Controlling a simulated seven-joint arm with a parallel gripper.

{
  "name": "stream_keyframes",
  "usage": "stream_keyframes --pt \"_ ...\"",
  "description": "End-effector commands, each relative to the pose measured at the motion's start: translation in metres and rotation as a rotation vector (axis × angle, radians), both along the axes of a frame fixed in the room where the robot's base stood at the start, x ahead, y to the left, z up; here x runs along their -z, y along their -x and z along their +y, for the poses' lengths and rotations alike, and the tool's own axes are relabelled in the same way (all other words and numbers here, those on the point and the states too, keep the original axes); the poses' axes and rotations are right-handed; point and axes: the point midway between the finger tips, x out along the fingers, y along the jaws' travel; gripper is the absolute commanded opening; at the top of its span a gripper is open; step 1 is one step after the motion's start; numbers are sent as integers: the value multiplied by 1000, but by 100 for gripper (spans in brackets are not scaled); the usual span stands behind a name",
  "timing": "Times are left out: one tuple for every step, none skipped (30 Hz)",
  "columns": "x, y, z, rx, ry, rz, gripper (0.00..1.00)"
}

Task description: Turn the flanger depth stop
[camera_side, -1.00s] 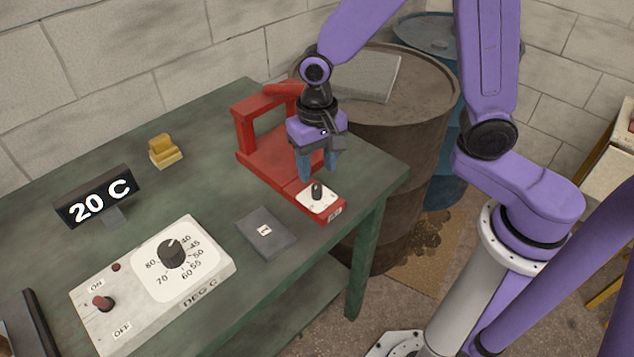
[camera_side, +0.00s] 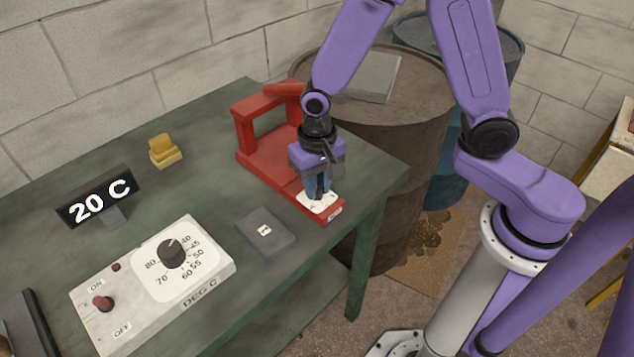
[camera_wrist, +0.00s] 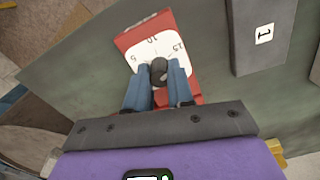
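The red flanger (camera_side: 268,163) stands on the green bench, with a white dial plate (camera_side: 329,204) on its near end. In the wrist view the plate (camera_wrist: 140,52) shows the marks 5, 10 and 15. The dark depth stop knob (camera_wrist: 158,67) sits on this plate. My gripper (camera_wrist: 159,72) is down at the plate, with one blue finger on each side of the knob, and they look closed against it. In the side view my gripper (camera_side: 318,190) hides most of the knob. The knob's pointer cannot be made out clearly.
A dark grey block (camera_side: 265,232) marked 1 lies left of the dial. A control box (camera_side: 150,285) with a DEG C knob and switch is at the front left. A 20 C display (camera_side: 98,199) and yellow block (camera_side: 164,150) stand behind. The bench edge is close on the right.

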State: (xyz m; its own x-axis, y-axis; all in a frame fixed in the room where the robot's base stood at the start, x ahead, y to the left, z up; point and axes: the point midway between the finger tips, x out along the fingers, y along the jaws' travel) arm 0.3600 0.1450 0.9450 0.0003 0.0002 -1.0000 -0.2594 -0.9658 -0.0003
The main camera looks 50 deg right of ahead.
Motion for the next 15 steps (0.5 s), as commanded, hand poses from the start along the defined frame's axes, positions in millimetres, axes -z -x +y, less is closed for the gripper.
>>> stream_keyframes --pt "0 0 0 0 0 0 0" --pt "0 0 0 0 0 0 0" --pt "0 0 0 0 0 0 0" --pt "0 0 0 -1 0 0 0" --pt "0 0 0 -3 0 0 0" --pt "0 0 0 -6 0 0 0" --pt "0 0 0 -10 0 0 0" --pt "0 0 0 -15 0 0 0" --pt "0 0 0 -23 0 0 0" --pt "0 0 0 -31 0 0 0" --pt "0 0 0 -42 0 0 0" --pt "0 0 0 -57 0 0 0" --pt "0 0 0 -72 0 0 0" --pt "0 0 0 -87 0 0 0" --pt "0 0 0 -112 0 0 0"
